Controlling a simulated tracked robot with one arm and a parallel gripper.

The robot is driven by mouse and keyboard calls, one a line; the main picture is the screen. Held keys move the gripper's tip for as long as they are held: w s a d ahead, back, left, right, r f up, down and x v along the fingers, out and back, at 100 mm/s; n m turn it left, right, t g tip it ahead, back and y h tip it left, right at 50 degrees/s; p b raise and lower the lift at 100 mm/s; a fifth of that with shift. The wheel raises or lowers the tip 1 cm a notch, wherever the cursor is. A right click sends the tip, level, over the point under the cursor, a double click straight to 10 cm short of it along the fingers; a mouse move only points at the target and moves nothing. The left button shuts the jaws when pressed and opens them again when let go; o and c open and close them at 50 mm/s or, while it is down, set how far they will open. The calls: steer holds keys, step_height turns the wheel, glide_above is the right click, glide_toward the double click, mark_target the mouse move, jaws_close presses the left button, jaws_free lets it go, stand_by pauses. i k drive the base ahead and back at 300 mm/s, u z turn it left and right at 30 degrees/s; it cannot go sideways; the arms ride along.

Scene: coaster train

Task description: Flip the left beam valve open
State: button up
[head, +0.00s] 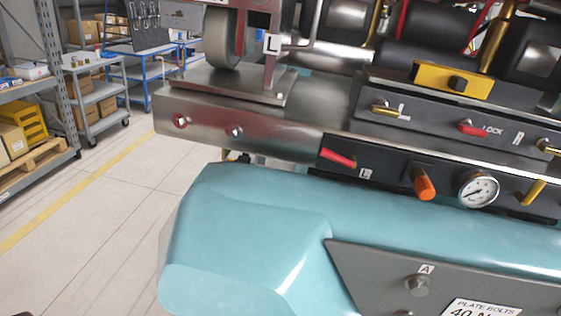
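A red lever (338,158) sits on a dark strip along the lower edge of the metal beam (262,133). A small label (366,173), apparently an L, is beside its right end. The lever slants slightly down to the right, nearly along the strip. A yellow lever (533,192) sits on the same strip at the far right, angled up to the right. My gripper is not in view, so its opening and contents cannot be seen.
An orange knob (425,187) and a round gauge (478,189) lie between these levers. A higher panel (434,116) carries a yellow lever, a red LOCK lever and another yellow lever. A teal body (250,225) bulges below. Open floor (100,205) and shelves lie left.

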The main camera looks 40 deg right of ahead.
mark_target(349, 162)
steer(key=u, duration=0.35)
steer(key=k, duration=1.15)
steer(key=z, duration=1.3)
steer(key=i, duration=1)
